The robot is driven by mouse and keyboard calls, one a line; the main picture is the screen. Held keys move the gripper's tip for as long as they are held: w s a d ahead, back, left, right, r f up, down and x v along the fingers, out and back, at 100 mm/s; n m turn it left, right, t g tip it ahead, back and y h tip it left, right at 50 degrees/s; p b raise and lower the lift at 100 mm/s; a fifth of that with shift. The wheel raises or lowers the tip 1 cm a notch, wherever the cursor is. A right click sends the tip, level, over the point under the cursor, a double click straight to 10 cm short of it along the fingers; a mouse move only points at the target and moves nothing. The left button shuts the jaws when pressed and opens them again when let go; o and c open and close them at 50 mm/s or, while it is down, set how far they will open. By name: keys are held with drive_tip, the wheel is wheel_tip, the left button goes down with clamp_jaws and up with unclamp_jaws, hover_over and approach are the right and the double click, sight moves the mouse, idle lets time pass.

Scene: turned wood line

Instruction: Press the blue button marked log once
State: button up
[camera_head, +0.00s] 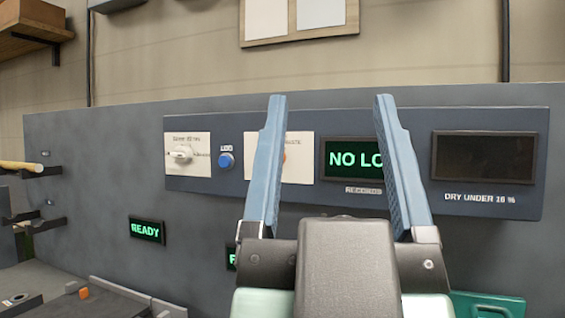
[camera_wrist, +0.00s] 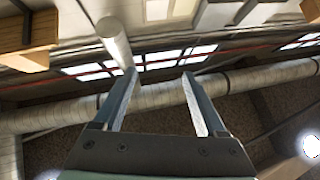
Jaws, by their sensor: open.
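The blue round button (camera_head: 226,160) sits on the dark blue-grey control panel (camera_head: 375,205) in the head view, left of centre, under a small label that appears to read LOG. My gripper (camera_head: 332,98) is open, with its two blue fingers pointing up in front of the panel, to the right of the button. Its left finger covers part of a white plate with an orange control. In the wrist view, the open fingers (camera_wrist: 158,75) have nothing between them, and only ceiling, pipes and windows show beyond. The button is not in the wrist view.
A white rotary knob (camera_head: 182,154) is left of the button. A green-lit display (camera_head: 352,159) is partly hidden by my right finger. A dark display (camera_head: 483,158) is at the right. A READY sign (camera_head: 147,230) is below. Wooden shelves (camera_head: 32,30) are upper left.

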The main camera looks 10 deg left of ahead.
clamp_jaws()
idle(1.5)
